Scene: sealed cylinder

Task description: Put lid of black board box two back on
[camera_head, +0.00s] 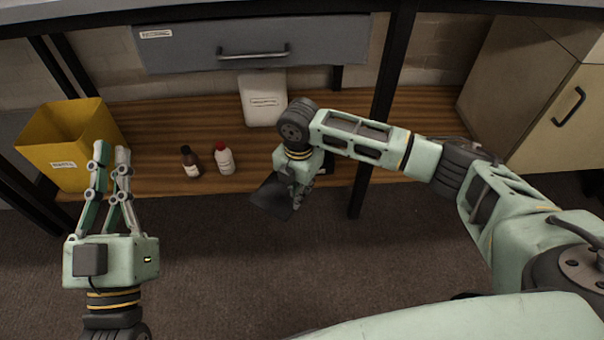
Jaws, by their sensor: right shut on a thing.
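A thin black flat piece (271,197), which looks like the lid, is held tilted in my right gripper (296,200). The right gripper is shut on it and points down, in front of the wooden shelf's front edge. A small dark shape (327,163) shows on the shelf just behind the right gripper. It may be the black board box, but the arm hides most of it. My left gripper (111,150) is empty at the left, pointing up with a gap between its fingers, in front of the yellow bin.
A black post (381,115) stands right of the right gripper. A grey drawer (255,45) hangs above.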

